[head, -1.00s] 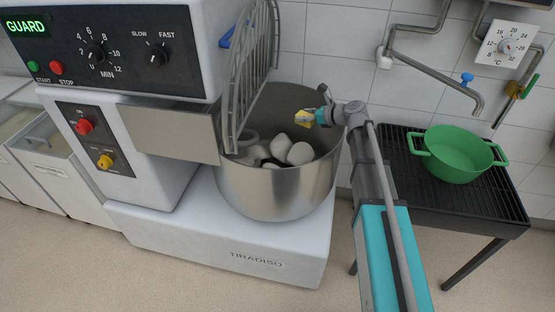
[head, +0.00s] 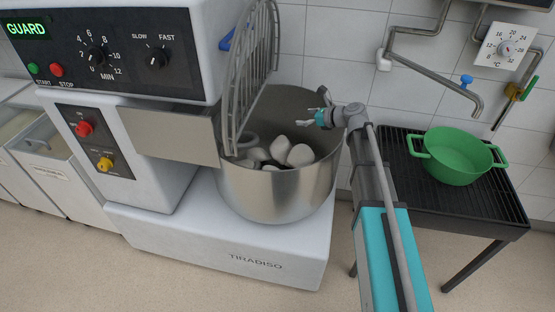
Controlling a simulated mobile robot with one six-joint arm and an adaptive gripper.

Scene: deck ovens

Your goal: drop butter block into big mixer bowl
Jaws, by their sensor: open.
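The big mixer bowl (head: 268,192) is a large steel bowl on the mixer's white base. Several pale, rounded dough-like lumps (head: 299,155) lie inside it. My gripper (head: 306,120) is open and empty above the right part of the bowl's opening, reaching in from the right. The butter block is not visible now; the bowl's front wall and the lumps hide part of the inside.
The raised wire guard (head: 254,70) stands over the bowl's left side. A metal plate (head: 172,132) juts out beside it. A green pot (head: 458,155) sits on a black slatted stand (head: 413,186) at right, below wall pipes.

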